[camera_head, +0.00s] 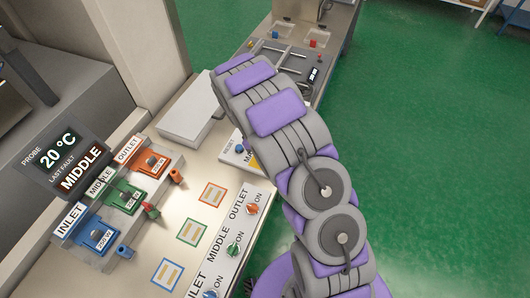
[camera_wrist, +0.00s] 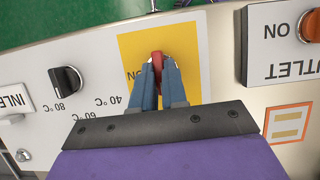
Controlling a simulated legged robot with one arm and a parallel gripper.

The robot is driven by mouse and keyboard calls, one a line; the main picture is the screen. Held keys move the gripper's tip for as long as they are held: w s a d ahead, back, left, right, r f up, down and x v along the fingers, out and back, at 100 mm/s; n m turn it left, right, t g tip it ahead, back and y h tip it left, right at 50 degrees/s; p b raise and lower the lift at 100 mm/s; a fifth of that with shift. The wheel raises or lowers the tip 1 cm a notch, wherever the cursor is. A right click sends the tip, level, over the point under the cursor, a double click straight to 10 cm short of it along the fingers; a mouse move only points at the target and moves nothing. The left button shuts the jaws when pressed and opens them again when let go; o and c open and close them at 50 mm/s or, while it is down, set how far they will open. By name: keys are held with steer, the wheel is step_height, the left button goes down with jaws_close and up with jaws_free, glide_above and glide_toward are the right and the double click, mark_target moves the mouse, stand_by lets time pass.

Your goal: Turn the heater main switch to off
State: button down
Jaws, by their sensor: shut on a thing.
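A red switch handle (camera_wrist: 158,58) sits on a yellow plate (camera_wrist: 190,55) in the wrist view. Part of an upside-down ON label shows at its left, partly covered by a finger. My gripper (camera_wrist: 159,70) has its two blue fingers closed on the red handle, one on each side. The handle stands roughly upright in this picture. Its pointer end and any OFF mark cannot be made out. In the head view my arm hides the gripper and the switch; a panel with partly covered lettering (camera_head: 238,152) shows beside the arm.
A black dial (camera_wrist: 66,80) with temperature marks is left of the yellow plate. An orange OUTLET button (camera_wrist: 308,27) is at the right. The head view shows INLET, MIDDLE and OUTLET knobs (camera_head: 253,209) along the front edge and a display (camera_head: 62,162) at left.

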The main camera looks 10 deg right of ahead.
steer(key=c, duration=1.2)
jaws_free()
steer(key=shift+o, duration=0.2)
steer(key=shift+w+a, duration=0.1)
steer(key=v, duration=1.7)
steer(key=shift+r, duration=0.2)
steer(key=s+d+r+m+y+b, duration=0.1)
steer(key=s+d+r+m+b, duration=0.2)
steer(key=s, duration=0.6)
steer(key=s+d+r+m+y+b, duration=0.1)
steer(key=s+d+r+m, duration=0.25)
steer(key=s, duration=0.55)
steer(key=s+f+m+y+b, duration=0.1)
steer(key=s+f+m+b, duration=0.1)
steer(key=s, duration=0.8)
steer(key=s+f+m+b, duration=0.2)
steer(key=s+f, duration=0.1)
steer(key=s, duration=0.8)
steer(key=shift+t+y, duration=0.4)
